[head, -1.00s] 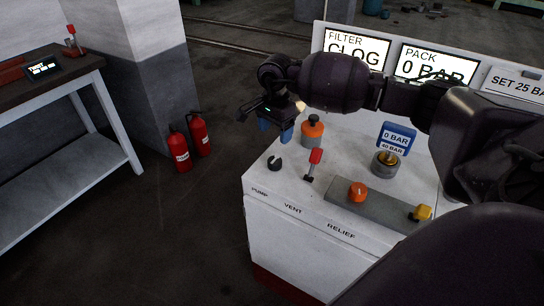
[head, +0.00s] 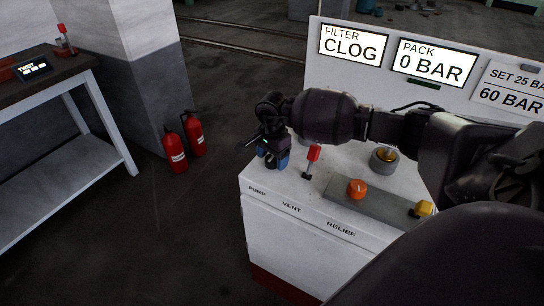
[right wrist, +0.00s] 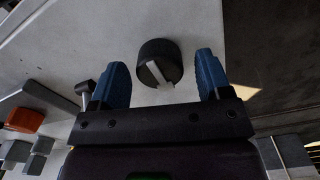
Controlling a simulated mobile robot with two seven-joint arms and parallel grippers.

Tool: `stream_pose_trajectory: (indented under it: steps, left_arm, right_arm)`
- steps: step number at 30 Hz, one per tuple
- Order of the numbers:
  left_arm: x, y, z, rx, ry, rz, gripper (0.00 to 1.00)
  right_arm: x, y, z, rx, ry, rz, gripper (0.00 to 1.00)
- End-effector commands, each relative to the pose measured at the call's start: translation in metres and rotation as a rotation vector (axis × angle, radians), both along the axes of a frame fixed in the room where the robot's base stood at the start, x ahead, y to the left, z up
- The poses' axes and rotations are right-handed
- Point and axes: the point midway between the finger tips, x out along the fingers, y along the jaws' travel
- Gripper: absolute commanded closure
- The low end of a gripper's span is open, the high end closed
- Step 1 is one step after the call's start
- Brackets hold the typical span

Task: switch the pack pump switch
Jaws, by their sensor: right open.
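The pump switch (right wrist: 158,62) is a round black knob with a pale grey bar across it, seen in the right wrist view. In the head view my right gripper hides it, above the PUMP label (head: 257,190). My right gripper (head: 272,158) is open and points down at the panel. In the right wrist view its blue fingers (right wrist: 162,75) are on either side of the knob, with a gap on each side. I cannot tell how far above the panel the fingertips are. My left gripper is not in view.
A red-tipped lever (head: 313,154) stands close to the right of the gripper. Further right are an orange knob (head: 356,189) and a yellow knob (head: 423,208) on a grey block. Displays at the back read FILTER CLOG (head: 352,44) and PACK 0 BAR (head: 433,63).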

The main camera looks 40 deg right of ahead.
Motion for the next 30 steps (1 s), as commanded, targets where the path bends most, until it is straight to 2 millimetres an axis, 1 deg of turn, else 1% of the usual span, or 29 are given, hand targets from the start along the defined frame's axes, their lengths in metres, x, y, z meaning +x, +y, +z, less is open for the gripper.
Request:
stream_pose_trajectory:
  steps: [4,5,6,14,23,30]
  left_arm:
    - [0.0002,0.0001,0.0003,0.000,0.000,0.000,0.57]
    - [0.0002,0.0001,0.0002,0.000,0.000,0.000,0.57]
    - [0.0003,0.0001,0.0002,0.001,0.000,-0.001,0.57]
    - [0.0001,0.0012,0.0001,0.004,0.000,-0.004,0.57]
    - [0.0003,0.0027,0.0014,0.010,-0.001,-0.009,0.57]
    - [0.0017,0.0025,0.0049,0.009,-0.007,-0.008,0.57]
  right_arm:
    - [0.0000,0.0001,0.0003,0.000,0.000,0.000,0.29]
    - [0.0000,0.0001,0.0003,0.000,0.000,0.000,0.32]
    - [0.0000,0.0001,0.0003,0.000,0.000,0.000,0.38]
    - [0.0000,0.0002,0.0003,0.000,0.000,0.000,0.78]
    - [0.0000,0.0000,0.0010,0.000,0.000,-0.036,0.78]
    - [0.0000,-0.0001,0.0019,0.000,-0.002,-0.168,0.78]
